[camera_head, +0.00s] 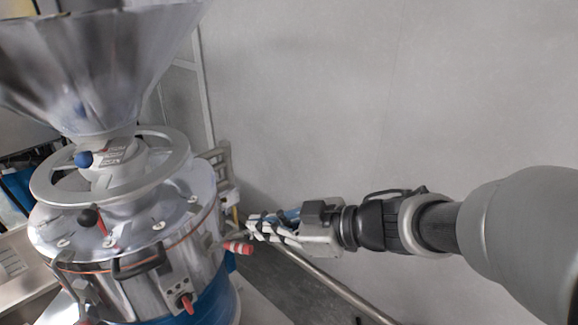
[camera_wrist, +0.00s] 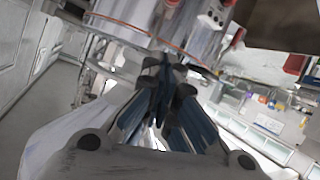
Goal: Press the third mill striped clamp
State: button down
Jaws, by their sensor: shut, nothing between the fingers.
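The mill (camera_head: 140,275) is a shiny steel drum on the left of the head view. A clamp handle (camera_head: 239,248), red with a pale band, sticks out from its right side. Another clamp with a red lever (camera_head: 186,303) sits on the drum's front. My gripper (camera_head: 253,226) is shut and empty, its fingers pointing left at the drum's right side, just above the banded handle; whether they touch it I cannot tell.
A large metal hopper (camera_head: 95,60) and a handwheel (camera_head: 50,190) stand over the drum. A black handle (camera_head: 140,264) juts from its front. A metal rail (camera_head: 340,290) runs below my gripper. A bare grey wall (camera_head: 400,100) fills the back right.

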jog(key=b, duration=0.2)
send_over(252, 252)
jog(key=a, duration=0.1)
notch_tip(252, 252, down, 3)
jog(key=f, duration=0.1)
jog(key=d+f+b, duration=0.1)
jog(key=f, duration=0.1)
jog(key=shift+s, duration=0.15)
jog(key=shift+f+b, duration=0.15)
jog(key=shift+b, duration=0.15)
